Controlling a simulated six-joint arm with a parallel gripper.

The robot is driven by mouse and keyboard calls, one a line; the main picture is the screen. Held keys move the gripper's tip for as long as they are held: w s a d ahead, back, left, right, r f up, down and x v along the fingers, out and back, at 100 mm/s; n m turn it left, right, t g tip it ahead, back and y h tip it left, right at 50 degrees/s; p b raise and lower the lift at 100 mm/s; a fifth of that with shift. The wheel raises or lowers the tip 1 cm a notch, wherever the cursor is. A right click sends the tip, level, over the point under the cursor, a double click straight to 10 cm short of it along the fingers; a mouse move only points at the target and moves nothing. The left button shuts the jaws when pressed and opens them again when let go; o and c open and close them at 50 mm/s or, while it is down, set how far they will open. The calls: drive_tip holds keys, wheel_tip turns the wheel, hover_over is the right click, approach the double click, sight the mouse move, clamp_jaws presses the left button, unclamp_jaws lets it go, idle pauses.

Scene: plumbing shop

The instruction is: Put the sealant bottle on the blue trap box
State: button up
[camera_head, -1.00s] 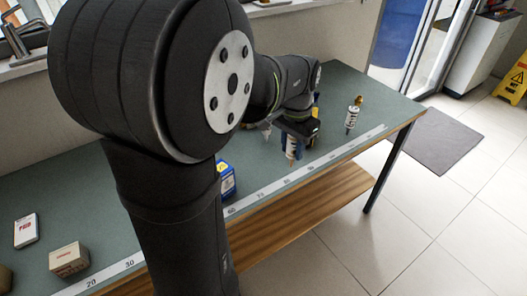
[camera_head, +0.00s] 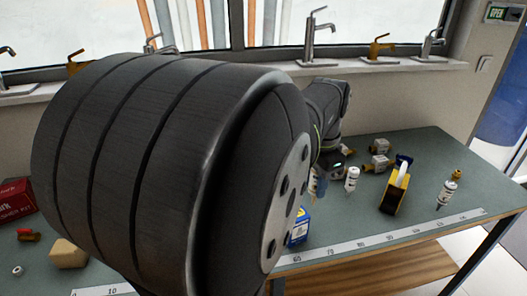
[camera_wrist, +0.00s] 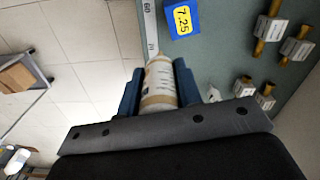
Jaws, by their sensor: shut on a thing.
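My gripper (camera_wrist: 158,88) is shut on a white and tan bottle (camera_wrist: 159,78), the sealant bottle, held between its blue fingers in the wrist view. In the head view, the held bottle (camera_head: 312,185) is mostly hidden behind my arm. In the head view the box (camera_head: 300,228) is partly covered by my arm. The bottle is apart from the box.
A ruler strip (camera_head: 385,237) runs along the front edge.

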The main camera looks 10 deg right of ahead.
drive_tip(key=shift+w+a+f, duration=0.4)
drive_tip(key=shift+w+f, duration=0.3)
drive_tip(key=shift+f, duration=0.45)
drive_tip(key=shift+w+a+f, duration=0.4)
drive_tip(key=shift+w+f, duration=0.35)
drive_tip(key=shift+f, duration=0.45)
drive_tip(key=shift+w+a+f, duration=0.4)
drive_tip(key=shift+w+f, duration=0.3)
drive_tip(key=shift+f, duration=0.45)
drive_tip(key=o, duration=1)
drive_tip(key=shift+f, duration=0.15)
wheel_tip(320, 180, up, 12)
drive_tip(key=shift+r, duration=0.2)
